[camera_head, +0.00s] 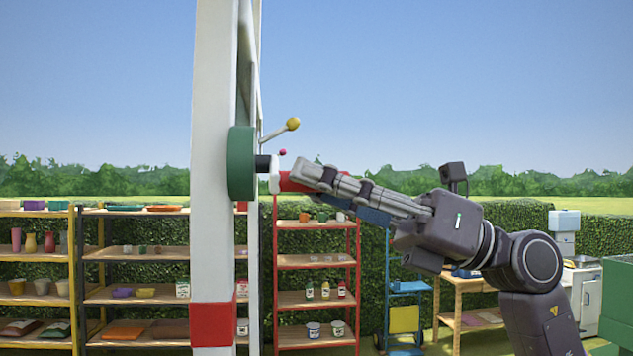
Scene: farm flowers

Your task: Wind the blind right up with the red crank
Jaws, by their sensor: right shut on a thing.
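The red crank (288,184) shows as a short red piece beside a white part, in front of a green round housing (241,164) on the white post. My right gripper (306,179) reaches in from the right with its fingers closed on the red crank, hiding part of it. The blind itself cannot be made out in this view. My left gripper is not in view.
The white post (212,150) with a red band stands left of the gripper. A lever with a yellow knob (292,124) sticks out above the crank. Shelves (316,225), a blue trolley (404,287) and a wooden table (466,281) stand behind.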

